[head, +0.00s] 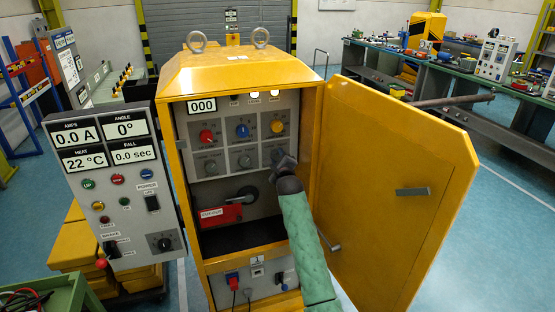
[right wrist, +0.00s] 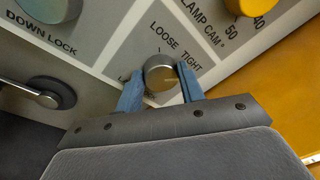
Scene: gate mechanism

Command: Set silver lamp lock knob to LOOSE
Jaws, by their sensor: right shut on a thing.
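The silver lamp lock knob (right wrist: 160,73) sits on the grey panel, under the words LOOSE and TIGHT in the right wrist view. A thin light line on its face points roughly to the right, on the TIGHT side. My right gripper (right wrist: 157,87) has its two blue fingers on either side of the knob and is shut on it. In the head view my right gripper (head: 282,163) is at the lower right of the knob panel inside the yellow cabinet (head: 240,74) and mostly hides the lamp lock knob. My left gripper is not in view.
The yellow lamp cam knob (right wrist: 248,5) is up and right of the gripper. The down lock knob (right wrist: 48,8) and a black crank (right wrist: 40,95) are to the left. The open yellow door (head: 400,165) stands right of my arm. The control panel (head: 118,185) is at the left.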

